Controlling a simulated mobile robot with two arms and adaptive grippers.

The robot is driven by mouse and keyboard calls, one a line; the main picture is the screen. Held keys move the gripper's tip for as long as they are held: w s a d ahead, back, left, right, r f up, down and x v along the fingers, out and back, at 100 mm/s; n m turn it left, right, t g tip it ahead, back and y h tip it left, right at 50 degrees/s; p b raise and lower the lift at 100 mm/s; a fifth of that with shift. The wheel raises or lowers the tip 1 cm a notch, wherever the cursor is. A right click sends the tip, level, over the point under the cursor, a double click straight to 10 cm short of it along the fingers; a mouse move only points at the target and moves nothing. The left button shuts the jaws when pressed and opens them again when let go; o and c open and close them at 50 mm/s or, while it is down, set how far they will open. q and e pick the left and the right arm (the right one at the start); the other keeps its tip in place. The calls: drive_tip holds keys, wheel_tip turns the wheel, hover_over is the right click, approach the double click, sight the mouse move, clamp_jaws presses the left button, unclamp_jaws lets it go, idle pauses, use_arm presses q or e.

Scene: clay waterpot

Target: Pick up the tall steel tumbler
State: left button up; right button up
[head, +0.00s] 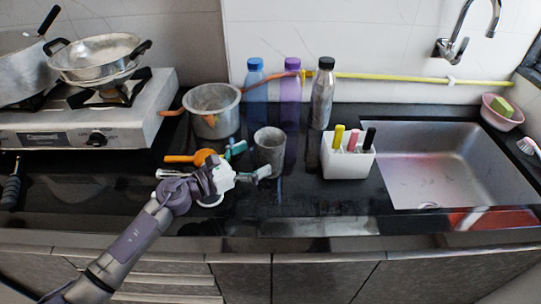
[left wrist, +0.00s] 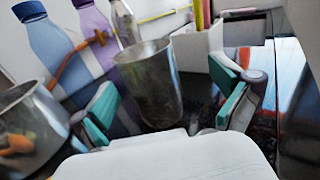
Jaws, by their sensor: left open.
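The tall steel tumbler (head: 269,152) is a grey metal cup that widens toward its open top. It stands upright on the black counter, in front of the bottles. In the left wrist view the tumbler (left wrist: 152,88) appears between the two teal-padded fingers, just beyond them, nearer the left finger in the picture. My left gripper (head: 250,163) is open and empty, low over the counter just left of the tumbler. Whether a fingertip touches the tumbler I cannot tell. My right gripper is in neither view.
A steel pot (head: 213,112) and an orange utensil (head: 190,157) are left of the tumbler. A blue bottle (head: 255,90), a purple bottle (head: 291,90) and a steel bottle (head: 322,95) stand behind. A white holder (head: 346,160) is to the right, before the sink (head: 440,165).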

sight(282, 140)
use_arm(q)
drive_tip(key=w+d, duration=0.2)
drive_tip(key=w, duration=0.1)
drive_tip(key=w+d+f, duration=0.1)
drive_tip(key=w, duration=0.1)
drive_tip(key=shift+w+d+p, duration=0.15)
drive_tip(key=shift+d+p, duration=0.2)
drive_tip(key=shift+d, duration=0.05)
drive_tip(key=shift+w+d, duration=0.15)
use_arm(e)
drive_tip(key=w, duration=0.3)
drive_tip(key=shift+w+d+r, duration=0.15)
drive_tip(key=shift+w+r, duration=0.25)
use_arm(q)
drive_tip(key=shift+c, duration=1)
drive_tip(key=shift+s+r, duration=0.2)
drive_tip(key=shift+s, duration=0.1)
drive_tip(key=c, duration=0.9)
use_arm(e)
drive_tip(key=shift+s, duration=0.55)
